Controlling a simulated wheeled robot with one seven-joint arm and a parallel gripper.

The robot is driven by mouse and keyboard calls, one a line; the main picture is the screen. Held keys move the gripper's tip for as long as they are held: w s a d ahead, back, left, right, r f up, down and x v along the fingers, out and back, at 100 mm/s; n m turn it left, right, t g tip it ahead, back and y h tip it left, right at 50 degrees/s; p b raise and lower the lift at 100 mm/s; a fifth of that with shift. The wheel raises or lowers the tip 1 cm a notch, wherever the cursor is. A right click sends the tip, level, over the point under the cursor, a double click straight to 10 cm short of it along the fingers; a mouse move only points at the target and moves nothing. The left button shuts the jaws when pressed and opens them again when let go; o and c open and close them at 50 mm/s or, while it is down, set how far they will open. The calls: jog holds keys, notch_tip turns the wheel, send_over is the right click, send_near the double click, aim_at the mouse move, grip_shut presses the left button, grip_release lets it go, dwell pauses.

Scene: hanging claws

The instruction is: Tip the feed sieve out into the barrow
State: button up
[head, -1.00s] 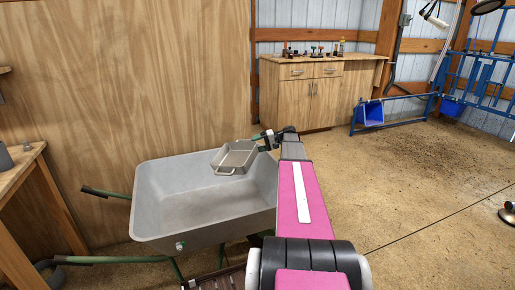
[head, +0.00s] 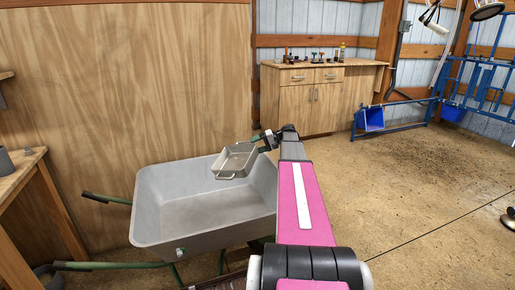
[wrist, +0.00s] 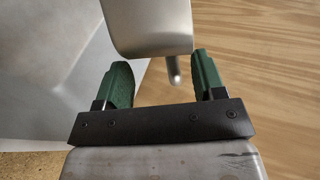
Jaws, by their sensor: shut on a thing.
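The feed sieve (head: 236,160) is a shallow grey metal pan with a loop handle at its front end. It hangs in the air over the back right part of the barrow (head: 160,215), a pale grey tub with green handles. The sieve looks roughly level or slightly tilted; I cannot tell what lies in it. My gripper (head: 264,142) is shut on the sieve at its right side, above the barrow's rim. In the wrist view the green fingers (wrist: 163,78) stand either side of the sieve's metal end (wrist: 148,28); the exact grip is partly hidden.
A wooden wall (head: 120,80) stands behind the barrow. A wooden bench (head: 25,170) is at the left edge. A cabinet (head: 305,105) with small items on top and a blue bin (head: 371,118) stand at the back. The floor at right is mostly clear.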

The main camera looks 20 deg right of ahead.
jog(key=shift+a+r, duration=0.1)
jog(key=shift+r, duration=0.1)
dwell(0.3)
jog(key=shift+a+r+h, duration=0.15)
jog(key=shift+r+h, duration=0.1)
jog(key=shift+r, duration=0.35)
jog(key=shift+a+r+h, duration=0.15)
jog(key=shift+r+h, duration=0.1)
jog(key=shift+r, duration=0.3)
jog(key=shift+a+r+h, duration=0.3)
jog(key=shift+r, duration=0.3)
jog(key=shift+a+r+h, duration=0.25)
jog(key=shift+r+h, duration=0.05)
jog(key=shift+r, duration=0.3)
jog(key=shift+a, duration=0.1)
jog(key=shift+a+r+n+g+h, duration=0.15)
jog(key=shift+a+r+h, duration=0.15)
jog(key=shift+r, duration=0.25)
jog(key=shift+a+r+n+g+h, duration=0.2)
jog(key=shift+a+r, duration=0.1)
jog(key=shift+r, duration=0.2)
jog(key=shift+a+r, duration=0.1)
jog(key=shift+r, duration=0.05)
